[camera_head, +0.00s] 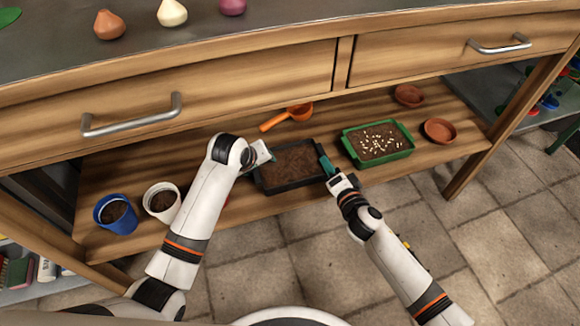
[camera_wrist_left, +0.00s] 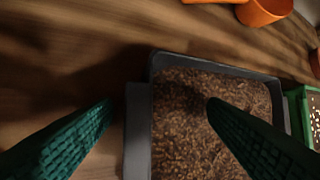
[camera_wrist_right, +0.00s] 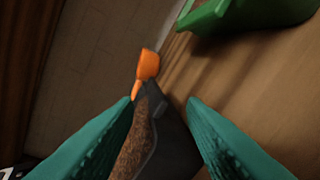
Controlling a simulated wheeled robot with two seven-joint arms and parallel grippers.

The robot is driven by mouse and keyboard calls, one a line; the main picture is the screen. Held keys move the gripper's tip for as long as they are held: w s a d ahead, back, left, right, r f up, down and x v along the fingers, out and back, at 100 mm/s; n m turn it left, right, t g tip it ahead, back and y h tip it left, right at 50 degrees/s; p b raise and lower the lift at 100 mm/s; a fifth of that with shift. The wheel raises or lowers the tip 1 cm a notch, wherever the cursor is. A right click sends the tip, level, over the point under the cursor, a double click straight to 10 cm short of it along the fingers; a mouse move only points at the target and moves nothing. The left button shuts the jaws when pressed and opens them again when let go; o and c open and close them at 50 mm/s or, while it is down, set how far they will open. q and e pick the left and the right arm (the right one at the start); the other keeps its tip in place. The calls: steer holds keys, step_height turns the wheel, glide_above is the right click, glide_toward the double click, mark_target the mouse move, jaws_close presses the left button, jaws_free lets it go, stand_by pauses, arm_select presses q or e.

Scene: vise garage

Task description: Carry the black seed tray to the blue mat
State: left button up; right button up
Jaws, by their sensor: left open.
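The black seed tray (camera_head: 291,184), filled with brown soil, sits on the wooden lower shelf under the drawers. My left gripper (camera_head: 268,159) is at its left end. In the left wrist view, its fingers (camera_wrist_left: 158,105) are apart, one outside the tray's left wall and one over the soil. My right gripper (camera_head: 327,166) is at the tray's right end. In the right wrist view, its fingers (camera_wrist_right: 160,104) are spread, with the tray's dark end wall (camera_wrist_right: 178,140) and some soil between them. I cannot see the blue mat.
A green tray (camera_head: 410,152) with pale seeds stands close to the right. An orange scoop (camera_head: 285,117) lies behind. Blue (camera_head: 118,222) and white (camera_head: 160,202) pots stand left, terracotta dishes (camera_head: 440,130) right. The drawer fronts (camera_head: 200,95) overhang the shelf.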

arm_select(q)
steer(key=c, duration=0.9)
arm_select(e)
jaws_close()
arm_select(q)
jaws_close()
arm_select(e)
steer(key=shift+a+r, duration=0.1)
steer(key=shift+r, duration=0.05)
